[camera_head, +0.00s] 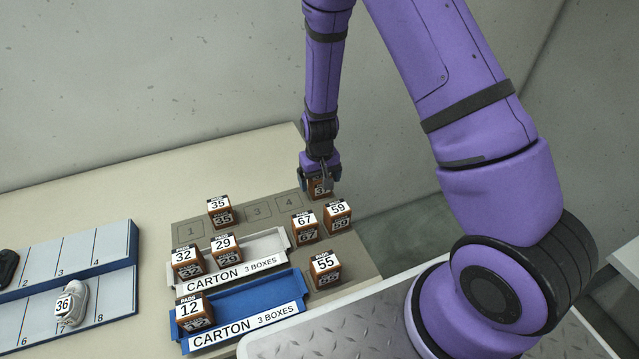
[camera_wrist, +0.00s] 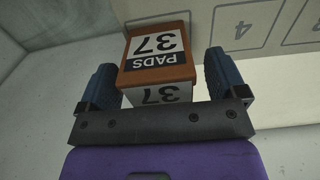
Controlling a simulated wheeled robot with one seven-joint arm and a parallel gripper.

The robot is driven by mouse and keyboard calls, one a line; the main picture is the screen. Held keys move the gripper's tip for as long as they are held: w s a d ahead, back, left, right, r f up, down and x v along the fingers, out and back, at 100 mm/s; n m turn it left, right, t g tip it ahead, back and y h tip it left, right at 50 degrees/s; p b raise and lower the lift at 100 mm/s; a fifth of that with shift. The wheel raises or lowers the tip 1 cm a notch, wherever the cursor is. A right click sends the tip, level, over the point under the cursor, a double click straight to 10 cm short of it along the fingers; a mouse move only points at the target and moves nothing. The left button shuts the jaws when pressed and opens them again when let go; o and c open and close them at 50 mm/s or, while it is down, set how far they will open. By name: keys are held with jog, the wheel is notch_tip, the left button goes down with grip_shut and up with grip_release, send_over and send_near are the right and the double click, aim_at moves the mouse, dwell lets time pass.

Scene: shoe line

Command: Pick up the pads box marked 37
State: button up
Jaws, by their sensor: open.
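The pads box marked 37 (camera_head: 319,188) stands at the back right corner of the grey mat, partly hidden by my gripper in the head view. In the wrist view this brown box (camera_wrist: 157,58) with its white labels sits between my two blue-grey fingers. My gripper (camera_head: 319,183) is open, with one finger on each side of the box.
Boxes 67 (camera_head: 305,226) and 59 (camera_head: 337,216) stand just in front of box 37. Box 55 (camera_head: 324,270) is nearer. A white carton (camera_head: 270,243) and a blue carton (camera_head: 255,312) hold boxes. A shoe rack (camera_head: 105,250) is at left.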

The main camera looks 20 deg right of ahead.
jog(key=shift+f, duration=0.45)
jog(key=c, duration=1)
jog(key=shift+r, duration=0.1)
